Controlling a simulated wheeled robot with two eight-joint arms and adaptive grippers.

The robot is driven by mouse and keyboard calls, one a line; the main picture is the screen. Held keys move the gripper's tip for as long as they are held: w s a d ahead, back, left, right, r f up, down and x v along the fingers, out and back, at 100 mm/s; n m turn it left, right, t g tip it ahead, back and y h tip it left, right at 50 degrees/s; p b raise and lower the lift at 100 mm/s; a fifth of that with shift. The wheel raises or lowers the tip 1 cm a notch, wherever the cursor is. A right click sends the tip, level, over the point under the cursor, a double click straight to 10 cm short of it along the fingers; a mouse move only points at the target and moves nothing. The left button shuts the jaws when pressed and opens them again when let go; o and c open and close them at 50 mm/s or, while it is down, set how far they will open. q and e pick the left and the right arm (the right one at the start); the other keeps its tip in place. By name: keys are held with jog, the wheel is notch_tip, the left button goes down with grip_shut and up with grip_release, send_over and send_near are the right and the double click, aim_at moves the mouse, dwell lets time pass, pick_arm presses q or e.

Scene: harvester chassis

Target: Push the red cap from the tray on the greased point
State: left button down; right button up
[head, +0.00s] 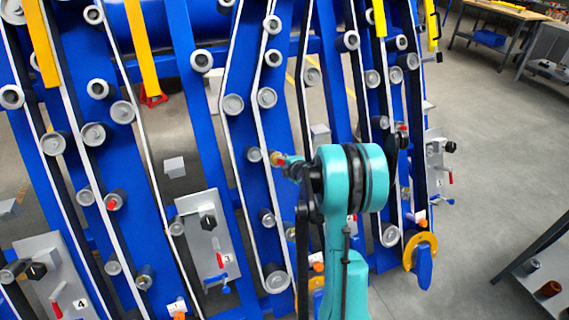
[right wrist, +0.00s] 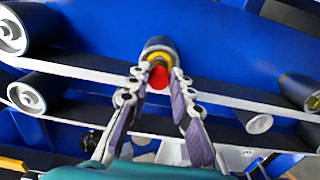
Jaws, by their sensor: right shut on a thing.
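The red cap (right wrist: 159,78) is between the fingertips of my right gripper (right wrist: 156,84) in the right wrist view. The gripper is shut on it. Just beyond the cap is a yellow ring on the end of a grey roller or fitting (right wrist: 157,47) on the blue frame. The cap lines up with this fitting; I cannot tell whether it is seated. In the head view my right gripper (head: 290,162) reaches left to the fitting, where a small red and yellow spot shows. The greased point itself is hidden behind the cap. The tray cannot be made out. My left gripper is not in view.
The blue harvester chassis (head: 196,120) carries several grey rollers and white-edged belts close around my gripper. A grey panel marked 3 (head: 205,240) stands lower left. Another red-tipped fitting (head: 113,203) is at left.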

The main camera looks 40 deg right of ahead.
jog(key=shift+b+x, duration=0.4)
jog(key=shift+x, duration=0.6)
jog(key=shift+p+v, duration=0.55)
jog(key=shift+v, duration=1.6)
jog(key=shift+b+x, duration=0.5)
jog(key=shift+x, duration=0.5)
jog(key=shift+b, duration=0.3)
jog(key=shift+b+x, duration=0.5)
jog(key=shift+x, duration=0.65)
jog(key=o, duration=0.8)
